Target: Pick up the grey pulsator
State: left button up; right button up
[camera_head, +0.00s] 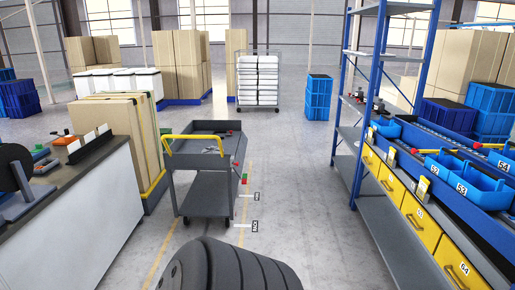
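I cannot pick out the grey pulsator for certain at this size. A small grey item (213,150) lies on the top tray of the grey cart (206,187), but its kind is too small to tell. The cart has a yellow handle (193,138) and stands in the aisle ahead. Neither of my grippers shows in the head view. A dark ribbed rounded shape fills the bottom middle and may be part of my own body.
A workbench (95,215) with tools stands on the left, with a boxed pallet (148,135) behind it. A shelf rack (372,150) and a bench with blue bins (466,188) and yellow drawers (421,222) line the right. The floor between cart and rack is clear.

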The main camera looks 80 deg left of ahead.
aim_at(212, 149)
jog(key=i+j+u, duration=0.1)
jog(key=j+u, duration=0.35)
jog(key=i+j+u, duration=0.15)
jog(key=j+u, duration=0.25)
jog(key=i+j+u, duration=0.15)
jog(key=u, duration=0.3)
jog(key=i+j+u, duration=0.25)
jog(key=u, duration=0.15)
jog(key=i+j+u, duration=0.1)
jog(key=i+j, duration=0.2)
jog(key=i, duration=0.15)
jog(key=i+j, duration=0.3)
jog(key=i, duration=0.2)
jog(key=i+j+u, duration=0.15)
jog(key=i+j, duration=0.15)
jog(key=i, duration=0.15)
jog(key=i+j+u, duration=0.1)
jog(key=i+j, duration=0.15)
jog(key=i, duration=0.25)
